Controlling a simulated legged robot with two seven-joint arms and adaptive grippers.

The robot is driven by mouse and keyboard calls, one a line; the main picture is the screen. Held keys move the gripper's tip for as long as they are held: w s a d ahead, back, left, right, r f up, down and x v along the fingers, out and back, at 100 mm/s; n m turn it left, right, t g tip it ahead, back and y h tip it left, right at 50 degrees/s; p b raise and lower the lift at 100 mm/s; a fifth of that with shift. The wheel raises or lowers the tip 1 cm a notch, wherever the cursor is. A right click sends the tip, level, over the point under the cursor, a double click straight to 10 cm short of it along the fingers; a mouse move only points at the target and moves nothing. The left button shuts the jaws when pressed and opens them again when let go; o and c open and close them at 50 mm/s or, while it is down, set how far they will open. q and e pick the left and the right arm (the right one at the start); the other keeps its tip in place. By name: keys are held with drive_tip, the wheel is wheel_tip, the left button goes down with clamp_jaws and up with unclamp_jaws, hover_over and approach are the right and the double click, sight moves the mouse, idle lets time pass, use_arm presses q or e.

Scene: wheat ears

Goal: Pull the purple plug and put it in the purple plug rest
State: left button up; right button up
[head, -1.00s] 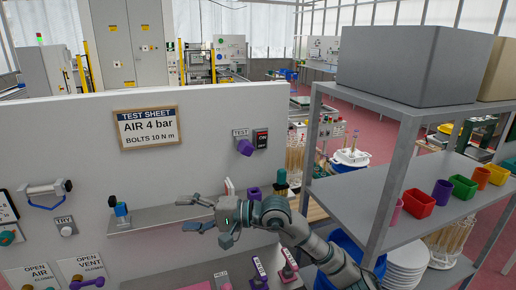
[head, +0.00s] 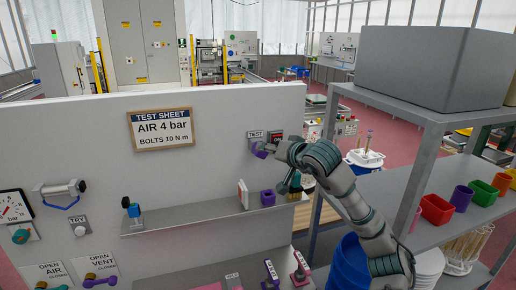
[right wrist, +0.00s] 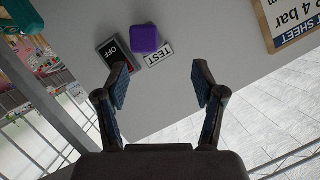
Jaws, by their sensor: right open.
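The purple plug (head: 261,152) is on the white panel under the TEST label, partly covered by my right gripper in the head view. In the right wrist view the plug (right wrist: 145,38) shows as a rounded purple block beside the TEST label. My right gripper (right wrist: 162,76) is open and empty; the plug lies beyond the fingertips, toward the left finger. In the head view the right gripper (head: 269,147) overlaps the plug; contact cannot be told. A purple open holder (head: 267,198), which looks like the plug rest, stands empty-looking on the panel's shelf. My left gripper is not in view.
A switch plate (right wrist: 116,54) reading OFF sits next to the plug. The narrow shelf (head: 190,217) also bears a blue-and-black fitting (head: 133,210) and a white-and-red item (head: 243,194). A grey rack (head: 347,130) with colored cups stands at right, near my arm.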

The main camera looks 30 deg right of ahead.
sight(264, 158)
drive_tip(key=x, duration=0.3)
drive_tip(key=p+x, duration=0.1)
drive_tip(key=x, duration=0.2)
drive_tip(key=p+x, duration=0.1)
drive_tip(key=x, duration=0.3)
drive_tip(key=shift+s+d+f, duration=0.1)
drive_tip(key=shift+d+f, duration=0.15)
drive_tip(key=shift+d, duration=0.15)
drive_tip(key=shift+s+d, duration=0.1)
drive_tip(key=shift+d, duration=0.05)
drive_tip(key=shift+c, duration=0.8)
drive_tip(key=shift+s+d, duration=0.2)
drive_tip(key=shift+d, duration=0.3)
drive_tip(key=shift+s+d, duration=0.25)
drive_tip(key=shift+d, duration=0.25)
drive_tip(key=c, duration=1.1)
drive_tip(key=o, duration=0.6)
drive_tip(key=shift+w, duration=0.1)
drive_tip(key=c, duration=0.4)
drive_tip(key=shift+a, duration=0.2)
clamp_jaws()
drive_tip(key=shift+a, duration=0.2)
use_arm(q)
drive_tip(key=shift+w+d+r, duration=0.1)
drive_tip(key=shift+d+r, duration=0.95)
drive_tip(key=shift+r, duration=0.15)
use_arm(e)
drive_tip(key=shift+d+f, duration=0.1)
